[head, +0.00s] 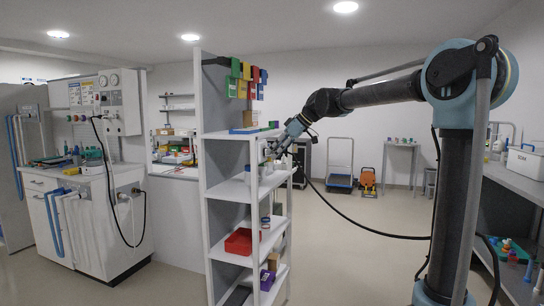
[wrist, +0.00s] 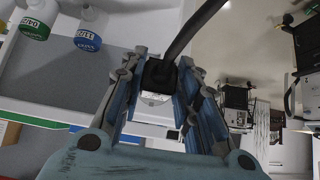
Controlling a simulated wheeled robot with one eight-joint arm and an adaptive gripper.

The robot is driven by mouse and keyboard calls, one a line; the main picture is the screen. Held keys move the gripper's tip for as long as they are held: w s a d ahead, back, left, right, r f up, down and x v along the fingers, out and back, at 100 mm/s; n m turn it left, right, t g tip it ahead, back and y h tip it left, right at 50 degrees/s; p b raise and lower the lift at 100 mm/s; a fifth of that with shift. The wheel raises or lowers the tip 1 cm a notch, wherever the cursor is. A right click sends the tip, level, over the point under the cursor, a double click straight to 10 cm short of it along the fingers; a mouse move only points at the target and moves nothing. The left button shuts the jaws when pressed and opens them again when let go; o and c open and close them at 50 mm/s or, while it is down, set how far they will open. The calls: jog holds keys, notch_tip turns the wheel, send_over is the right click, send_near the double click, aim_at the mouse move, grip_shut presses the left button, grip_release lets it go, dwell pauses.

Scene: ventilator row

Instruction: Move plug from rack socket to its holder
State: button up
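In the wrist view a black plug (wrist: 160,74) with a pale end face sits between the two blue fingers of my gripper (wrist: 158,92). The fingers appear to touch it on both sides. Its thick black cable (wrist: 190,30) runs up and to the right in that view. In the head view my gripper (head: 279,146) is at the white shelf rack (head: 247,100), beside its front post, and the cable (head: 360,225) droops from there to the right. The plug is too small to make out there. I cannot identify the rack socket or the holder.
White bottles with green (wrist: 36,26) and blue (wrist: 88,38) labels stand close by in the wrist view. A red bin (head: 239,242) is on a lower shelf. A white console (head: 95,205) with hoses stands left. The floor behind the rack is open.

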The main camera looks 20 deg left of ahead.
jog(key=shift+d, duration=0.25)
grip_shut()
jog(key=shift+s+d, duration=0.2)
jog(key=shift+d, duration=2.1)
